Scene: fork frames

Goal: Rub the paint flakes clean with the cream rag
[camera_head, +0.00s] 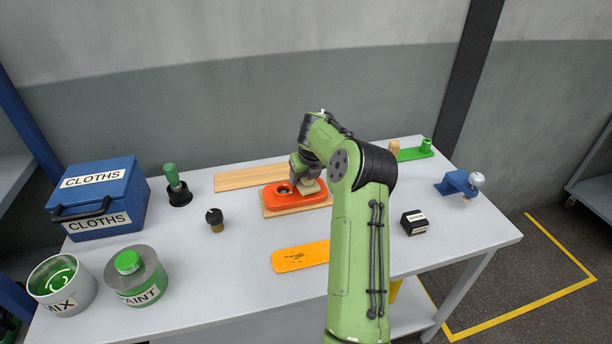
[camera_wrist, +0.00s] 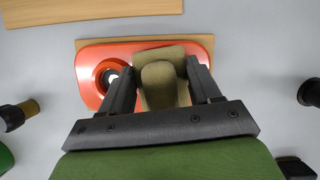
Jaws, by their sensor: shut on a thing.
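My gripper (camera_head: 301,174) is shut on the cream rag (camera_head: 311,188), a folded tan pad. In the wrist view the rag (camera_wrist: 160,85) sits between my two fingers (camera_wrist: 158,90). The rag is over the right part of a red-orange holder (camera_head: 269,196) with a round dark hole at its left; I cannot tell whether it touches it. The holder lies on a wooden board (camera_head: 275,213). Dark specks, which look like the paint flakes (camera_head: 295,256), lie on an orange-yellow board (camera_head: 315,249) nearer the front; my arm may hide its right end.
A blue CLOTHS box (camera_head: 120,180), a MIX can (camera_head: 62,285) and a PAINT can (camera_head: 137,275) stand at the left. A green-handled tool (camera_head: 174,182) and a dark knob (camera_head: 215,220) stand left of the holder. A black block (camera_head: 413,222) and blue clamp (camera_head: 458,184) are right.

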